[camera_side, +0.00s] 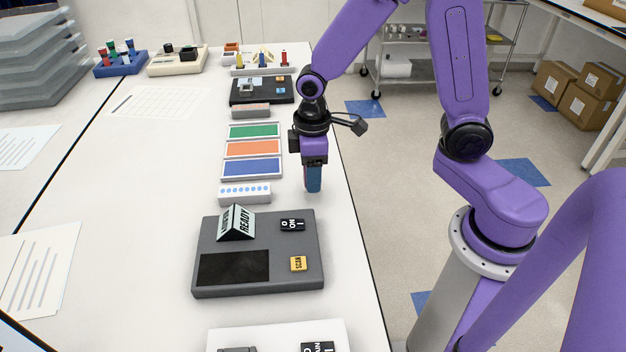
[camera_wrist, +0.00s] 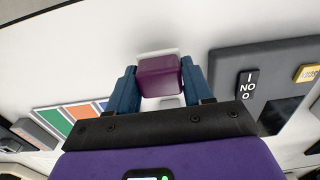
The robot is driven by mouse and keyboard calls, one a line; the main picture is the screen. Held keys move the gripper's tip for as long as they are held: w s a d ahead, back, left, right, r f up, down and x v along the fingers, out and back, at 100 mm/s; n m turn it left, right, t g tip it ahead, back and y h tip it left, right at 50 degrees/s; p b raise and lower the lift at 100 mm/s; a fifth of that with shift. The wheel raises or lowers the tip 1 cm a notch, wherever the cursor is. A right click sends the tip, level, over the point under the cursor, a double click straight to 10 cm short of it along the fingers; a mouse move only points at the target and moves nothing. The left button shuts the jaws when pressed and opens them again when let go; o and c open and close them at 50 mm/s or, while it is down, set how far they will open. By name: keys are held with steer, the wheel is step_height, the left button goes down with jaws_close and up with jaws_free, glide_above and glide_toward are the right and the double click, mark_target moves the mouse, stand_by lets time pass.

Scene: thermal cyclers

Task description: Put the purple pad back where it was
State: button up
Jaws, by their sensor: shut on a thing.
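The purple pad (camera_wrist: 160,78) is a small rounded block held between the two blue fingers of my gripper (camera_wrist: 160,90) in the wrist view. A thin white piece (camera_wrist: 158,54) shows at the pad's far edge; I cannot tell whether the pad touches it. In the side view my gripper (camera_side: 313,180) points down at the table's right edge, right of the colour tray. The pad is hidden behind the fingers there, and whether it rests on the table cannot be told.
A tray with green, orange and blue panels (camera_side: 223,153) lies left of my gripper. A white strip with blue dots (camera_side: 245,199) and a grey device (camera_side: 220,283) with a READY sign are nearer the camera. The table's right edge (camera_side: 362,235) is close.

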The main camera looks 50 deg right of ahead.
steer(key=shift+s+f, duration=0.1)
steer(key=shift+f, duration=1.2)
steer(key=shift+f, duration=0.2)
steer(key=o, duration=1)
steer(key=shift+r, duration=0.1)
step_height(320, 180, up, 12)
steer(key=shift+r, duration=0.1)
steer(key=s+d+n, duration=0.2)
steer(key=s+n, duration=0.1)
steer(key=s, duration=1.6)
steer(key=shift+s+f+n, duration=0.2)
steer(key=shift+f+n, duration=0.1)
steer(key=shift+f, duration=0.15)
steer(key=shift+d, duration=0.1)
